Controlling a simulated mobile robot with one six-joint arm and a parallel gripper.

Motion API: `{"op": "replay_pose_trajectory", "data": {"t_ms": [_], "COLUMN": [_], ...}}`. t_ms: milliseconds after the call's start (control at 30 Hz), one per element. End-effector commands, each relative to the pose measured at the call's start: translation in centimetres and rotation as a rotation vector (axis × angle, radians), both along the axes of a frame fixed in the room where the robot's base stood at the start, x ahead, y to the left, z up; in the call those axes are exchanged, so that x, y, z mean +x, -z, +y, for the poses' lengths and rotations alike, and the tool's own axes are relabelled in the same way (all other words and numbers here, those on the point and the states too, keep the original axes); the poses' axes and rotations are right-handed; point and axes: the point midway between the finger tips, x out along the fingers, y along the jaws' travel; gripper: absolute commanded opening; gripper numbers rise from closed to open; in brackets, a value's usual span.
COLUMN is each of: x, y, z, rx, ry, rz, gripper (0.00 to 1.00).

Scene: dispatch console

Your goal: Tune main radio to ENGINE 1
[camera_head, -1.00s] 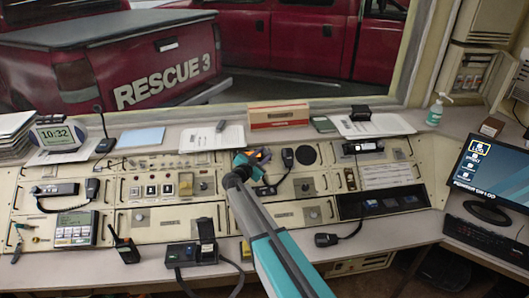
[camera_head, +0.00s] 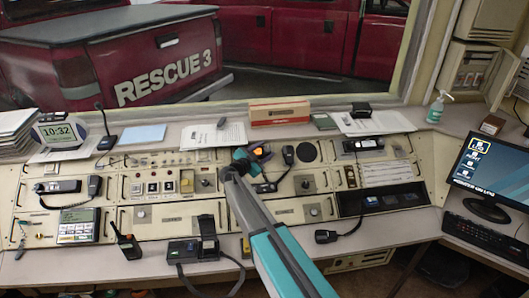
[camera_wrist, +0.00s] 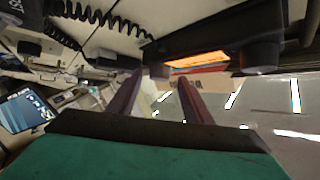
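The main radio appears to be the dark unit with a lit orange display (camera_head: 258,153), just right of my gripper on the console's upper middle. In the wrist view its dark body (camera_wrist: 225,38) is upside down at the top, with the orange display (camera_wrist: 197,60). A large dark knob (camera_wrist: 262,53) sits at one end of the display and a smaller knob (camera_wrist: 160,71) at the other. My gripper (camera_wrist: 160,75) has two reddish-dark fingers standing apart, with nothing visible between them. The smaller knob appears near the fingertips; I cannot tell if they touch. The display text is unreadable.
A handset (camera_head: 288,155) hangs right of the radio; a coiled cord (camera_wrist: 95,15) crosses the wrist view's upper left. A tan-red box (camera_head: 279,113) and papers (camera_head: 213,136) lie behind. A monitor (camera_head: 488,165) stands right. A walkie-talkie (camera_head: 127,243) stands on the front ledge.

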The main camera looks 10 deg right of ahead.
Motion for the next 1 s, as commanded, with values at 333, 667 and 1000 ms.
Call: {"op": "replay_pose_trajectory", "data": {"t_ms": [333,667,1000], "x": [-0.3,-2.7,-6.6], "y": [0.2,0.0,-0.7], "z": [0.2,2.1,5.5], "rx": [0.001,0.002,0.001], "ry": [0.000,-0.001,-0.001], "rz": [0.002,0.002,0.001], "gripper": [0.46,0.46,0.46]}}
